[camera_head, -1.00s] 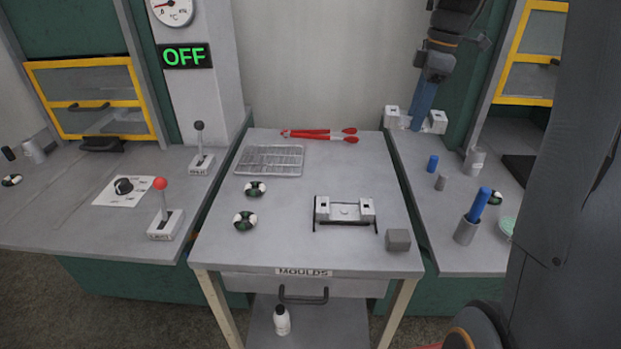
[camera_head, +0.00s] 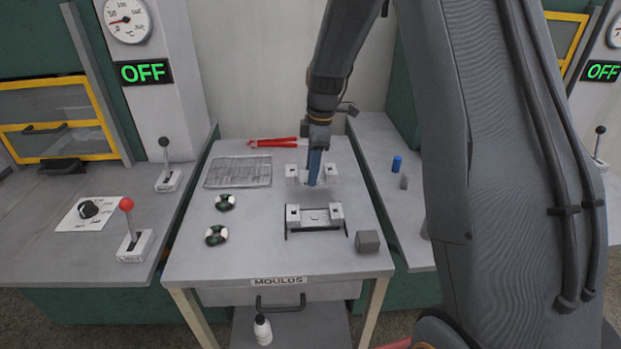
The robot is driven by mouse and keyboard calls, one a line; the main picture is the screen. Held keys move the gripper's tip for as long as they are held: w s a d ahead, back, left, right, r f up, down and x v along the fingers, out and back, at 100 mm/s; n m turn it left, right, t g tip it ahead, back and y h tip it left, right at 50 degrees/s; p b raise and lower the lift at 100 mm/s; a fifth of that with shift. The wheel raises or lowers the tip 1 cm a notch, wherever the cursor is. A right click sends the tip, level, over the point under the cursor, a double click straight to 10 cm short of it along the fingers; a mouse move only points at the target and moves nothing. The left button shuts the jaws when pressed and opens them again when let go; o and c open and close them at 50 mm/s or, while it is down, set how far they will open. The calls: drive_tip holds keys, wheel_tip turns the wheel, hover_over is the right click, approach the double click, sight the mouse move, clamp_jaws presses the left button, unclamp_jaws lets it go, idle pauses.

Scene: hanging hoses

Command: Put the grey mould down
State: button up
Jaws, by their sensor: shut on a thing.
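My gripper (camera_head: 312,181), with a blue part at its end, points down over the moulds table (camera_head: 265,215). It is shut on a light grey mould (camera_head: 331,170) with a square-holed block at each end. The arm's end hides the middle of this mould. It appears behind a similar light grey piece (camera_head: 315,217) that sits in a dark frame on the table. I cannot tell exactly how high the held mould is above the tabletop.
A dark grey cube (camera_head: 367,241) is at the table's front right. A red-knobbed lever (camera_head: 129,230) stands on the left bench. Between rings and frame the tabletop is bare.

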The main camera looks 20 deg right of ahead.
drive_tip(key=shift+f+p, duration=0.5)
drive_tip(key=shift+f, duration=1.3)
drive_tip(key=shift+f, duration=0.15)
drive_tip(key=o, duration=1.4)
drive_tip(key=shift+o, duration=0.2)
drive_tip(key=r+b, duration=0.1)
drive_tip(key=r, duration=0.2)
drive_tip(key=d+r+b, duration=0.1)
drive_tip(key=r, duration=0.3)
drive_tip(key=r+b, duration=0.1)
drive_tip(key=r, duration=0.3)
drive_tip(key=shift+s+d, duration=0.1)
drive_tip(key=shift+d, duration=0.05)
drive_tip(key=s+f+m, duration=0.2)
drive_tip(key=s+m, duration=0.3)
drive_tip(key=s, duration=0.3)
drive_tip(key=s+a+f+m+h, duration=0.1)
drive_tip(key=s+f+m, duration=0.1)
drive_tip(key=s+m, duration=0.3)
drive_tip(key=s+f+m, duration=0.2)
drive_tip(key=s+m, duration=0.3)
drive_tip(key=s, duration=0.7)
drive_tip(key=shift+s+a+f+m+t, duration=0.2)
drive_tip(key=shift+m+t, duration=0.1)
drive_tip(key=shift+m, duration=0.1)
